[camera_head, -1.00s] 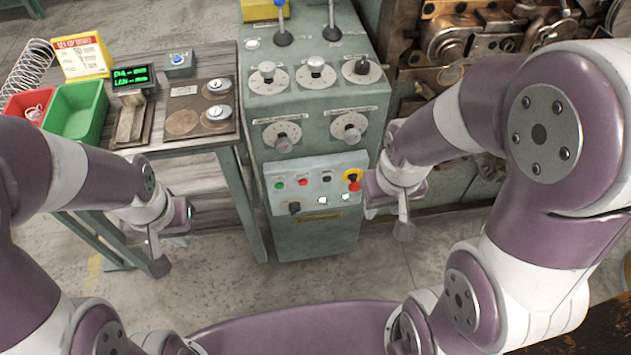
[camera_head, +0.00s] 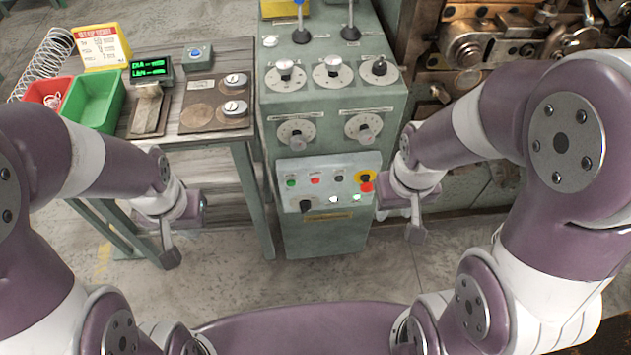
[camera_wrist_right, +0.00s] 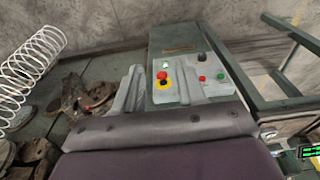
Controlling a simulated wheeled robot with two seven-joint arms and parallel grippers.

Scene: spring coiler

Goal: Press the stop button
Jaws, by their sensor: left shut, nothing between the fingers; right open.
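The control panel (camera_head: 322,188) on the front of the green cabinet carries a green button (camera_head: 291,183), a small red button (camera_head: 315,180), a black button (camera_head: 339,178) and a red mushroom button (camera_head: 366,187) on a yellow ring. In the right wrist view the mushroom button (camera_wrist_right: 163,76) shows between my open fingers, with the small red button (camera_wrist_right: 202,78) to its right. My right gripper (camera_head: 415,232) is open, just right of the panel, apart from the buttons. My left gripper (camera_head: 170,258) is shut and empty, low at left, away from the panel.
Dials and levers top the cabinet (camera_head: 335,105). The workbench (camera_head: 225,60) at left holds a green bin (camera_head: 95,100), a red bin (camera_head: 45,90), a display (camera_head: 150,68) and a blue button box (camera_head: 197,55). Machinery (camera_head: 480,45) stands at back right. Floor in front is clear.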

